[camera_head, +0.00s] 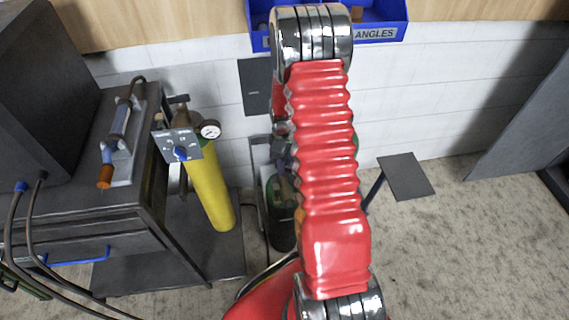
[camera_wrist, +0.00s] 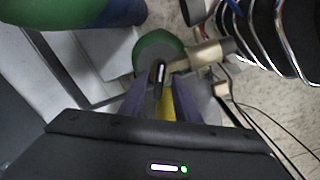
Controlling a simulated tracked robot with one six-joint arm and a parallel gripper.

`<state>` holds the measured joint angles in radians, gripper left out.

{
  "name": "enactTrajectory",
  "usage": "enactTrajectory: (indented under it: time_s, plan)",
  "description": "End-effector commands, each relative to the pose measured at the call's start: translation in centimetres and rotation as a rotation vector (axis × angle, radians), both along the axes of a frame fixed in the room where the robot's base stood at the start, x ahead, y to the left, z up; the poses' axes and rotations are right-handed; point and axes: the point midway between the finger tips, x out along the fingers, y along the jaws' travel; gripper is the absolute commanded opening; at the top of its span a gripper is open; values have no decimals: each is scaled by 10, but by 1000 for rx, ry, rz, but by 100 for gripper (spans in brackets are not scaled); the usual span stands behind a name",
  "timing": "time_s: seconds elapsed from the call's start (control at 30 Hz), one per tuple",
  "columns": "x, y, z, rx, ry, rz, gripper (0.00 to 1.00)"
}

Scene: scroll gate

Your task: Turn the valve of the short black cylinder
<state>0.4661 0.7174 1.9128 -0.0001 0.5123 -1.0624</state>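The short black cylinder (camera_head: 282,236) stands on the floor behind my red arm in the head view, partly hidden by it. In the wrist view its rounded green top (camera_wrist: 150,45) shows from above, with a brass valve fitting (camera_wrist: 203,56) pointing right. A dark valve handle (camera_wrist: 160,73) with a pale stripe stands up in front of the fitting. My gripper (camera_wrist: 161,92) has its two purple-grey fingers apart, one on either side below the handle. I cannot tell whether they touch it. My gripper is mostly hidden behind the arm in the head view.
A yellow cylinder (camera_head: 208,185) with a gauge (camera_head: 210,129) stands to the left beside a dark workbench (camera_head: 80,215). A blue bin (camera_head: 385,32) hangs above. A large green and blue rounded body (camera_wrist: 70,12) and ribbed dark hoses (camera_wrist: 275,35) are close to my gripper.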

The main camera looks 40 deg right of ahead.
Motion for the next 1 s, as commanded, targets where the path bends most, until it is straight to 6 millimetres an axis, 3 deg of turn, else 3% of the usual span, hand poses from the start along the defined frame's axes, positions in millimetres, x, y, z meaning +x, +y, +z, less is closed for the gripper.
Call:
enactTrajectory:
  time_s: [0.23, 0.63, 1.0]
  plan:
    - [0, 0, 0, -1, -1, 0, 29]
    - [0, 0, 0, 0, 0, 0, 1]
    - [1, 0, 0, -1, -1, -4, 0]
